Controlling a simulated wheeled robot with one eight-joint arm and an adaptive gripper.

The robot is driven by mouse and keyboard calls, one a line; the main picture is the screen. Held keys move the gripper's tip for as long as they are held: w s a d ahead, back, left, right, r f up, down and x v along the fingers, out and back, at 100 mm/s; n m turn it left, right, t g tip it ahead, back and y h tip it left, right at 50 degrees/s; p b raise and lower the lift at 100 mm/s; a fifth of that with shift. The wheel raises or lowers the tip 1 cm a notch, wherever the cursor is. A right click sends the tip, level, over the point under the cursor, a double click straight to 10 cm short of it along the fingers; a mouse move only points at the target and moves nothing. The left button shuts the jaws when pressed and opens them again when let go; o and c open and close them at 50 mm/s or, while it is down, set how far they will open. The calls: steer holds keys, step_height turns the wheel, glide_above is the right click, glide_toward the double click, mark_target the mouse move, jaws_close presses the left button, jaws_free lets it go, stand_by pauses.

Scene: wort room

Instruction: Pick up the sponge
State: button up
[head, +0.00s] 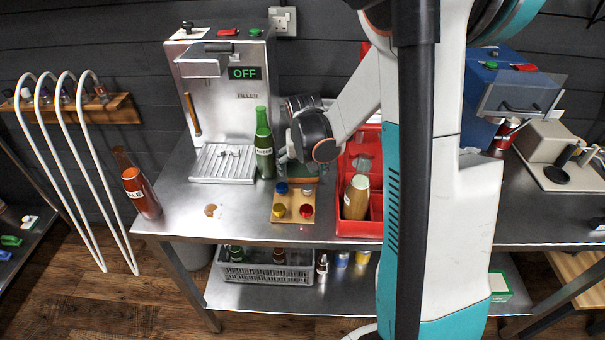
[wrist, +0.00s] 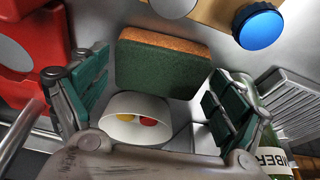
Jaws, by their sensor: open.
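The sponge (wrist: 165,65), a block with an orange edge and a dark green face, lies on the steel counter in the wrist view. It shows between the two fingers of my gripper (wrist: 160,72), which is open, with green pads on both sides. The fingers look apart from the sponge, and nothing is held. In the head view my gripper (head: 296,155) is low over the counter, between the green bottle and the red crate. There the arm hides much of this spot, and I cannot clearly tell the sponge from the green finger pads.
A green bottle (head: 264,152) stands close to my gripper's left. A red crate (head: 357,228) with a bottle stands on the right. A wooden board (head: 292,192) with coloured caps lies in front. A white cup (wrist: 136,130) holding red and yellow pieces is near the sponge.

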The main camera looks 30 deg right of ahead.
mark_target(302, 170)
steer(key=c, duration=0.5)
steer(key=shift+o, duration=0.2)
steer(key=shift+r, duration=0.1)
step_height(302, 170, up, 20)
steer(key=p, duration=0.6)
